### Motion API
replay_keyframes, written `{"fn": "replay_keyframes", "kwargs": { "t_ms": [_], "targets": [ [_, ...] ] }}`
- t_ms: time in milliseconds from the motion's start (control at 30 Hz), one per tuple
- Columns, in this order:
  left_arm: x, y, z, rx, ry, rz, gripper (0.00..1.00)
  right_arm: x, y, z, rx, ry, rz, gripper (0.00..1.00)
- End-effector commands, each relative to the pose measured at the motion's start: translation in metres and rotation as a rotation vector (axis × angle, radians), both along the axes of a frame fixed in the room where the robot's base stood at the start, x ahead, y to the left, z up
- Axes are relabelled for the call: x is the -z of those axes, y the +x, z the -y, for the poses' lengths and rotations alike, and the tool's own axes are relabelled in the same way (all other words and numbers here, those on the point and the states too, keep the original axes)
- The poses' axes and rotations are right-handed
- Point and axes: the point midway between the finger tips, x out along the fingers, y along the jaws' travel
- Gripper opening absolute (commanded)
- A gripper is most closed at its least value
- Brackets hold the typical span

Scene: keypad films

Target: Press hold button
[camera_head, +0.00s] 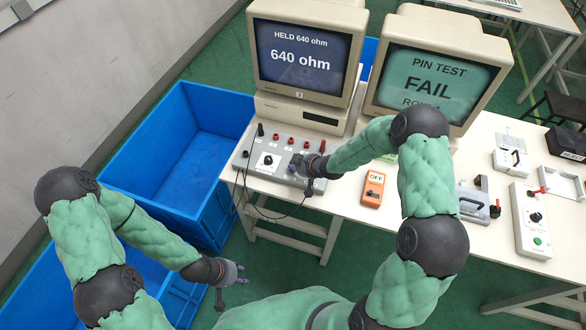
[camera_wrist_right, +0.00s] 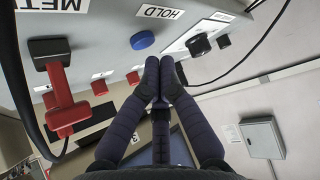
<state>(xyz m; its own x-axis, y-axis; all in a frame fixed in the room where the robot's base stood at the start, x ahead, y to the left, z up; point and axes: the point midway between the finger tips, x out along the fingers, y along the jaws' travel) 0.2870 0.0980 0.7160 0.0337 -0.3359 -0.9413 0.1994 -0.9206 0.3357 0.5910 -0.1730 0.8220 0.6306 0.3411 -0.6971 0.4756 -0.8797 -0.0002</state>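The grey meter box (camera_head: 283,157) sits on the white table, with a black knob and red posts on its top. In the right wrist view the blue hold button (camera_wrist_right: 142,39) stands beside a HOLD label (camera_wrist_right: 161,13). My right gripper (camera_head: 297,163) is over the right part of the box. In its wrist view its fingertips (camera_wrist_right: 160,66) are together, with nothing between them, close to the blue button but visibly apart from it. The left monitor (camera_head: 302,55) reads "HELD 640 ohm". My left gripper (camera_head: 238,273) is open and empty, low and away from the table.
Red plugs (camera_wrist_right: 67,115) and black cables are near my right gripper. The right monitor (camera_head: 432,82) reads "PIN TEST FAIL". An orange device (camera_head: 373,188) marked OFF lies right of the box. Blue crates (camera_head: 172,125) stand at the left. More test gear (camera_head: 531,220) is at the right.

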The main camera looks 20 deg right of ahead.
Motion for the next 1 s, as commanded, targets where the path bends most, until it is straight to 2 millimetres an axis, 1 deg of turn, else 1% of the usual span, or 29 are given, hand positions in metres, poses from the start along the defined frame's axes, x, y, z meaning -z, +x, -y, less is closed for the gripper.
{"fn": "replay_keyframes", "kwargs": {
  "t_ms": [167, 667, 767, 1000],
  "targets": [
    [-0.005, 0.000, 0.000, 0.000, 0.000, 0.000, 0.40, -0.007, 0.000, 0.000, 0.000, 0.000, 0.000, 0.00],
    [-0.038, 0.000, 0.000, 0.000, 0.000, 0.000, 0.40, -0.049, 0.000, 0.000, 0.001, 0.000, 0.001, 0.00],
    [-0.040, 0.000, 0.000, 0.000, 0.000, 0.000, 0.40, -0.052, 0.000, 0.000, 0.000, 0.000, 0.001, 0.00],
    [-0.038, 0.000, 0.000, 0.000, 0.000, 0.000, 0.40, -0.050, 0.000, 0.000, 0.000, 0.000, 0.000, 0.00]
  ]
}}
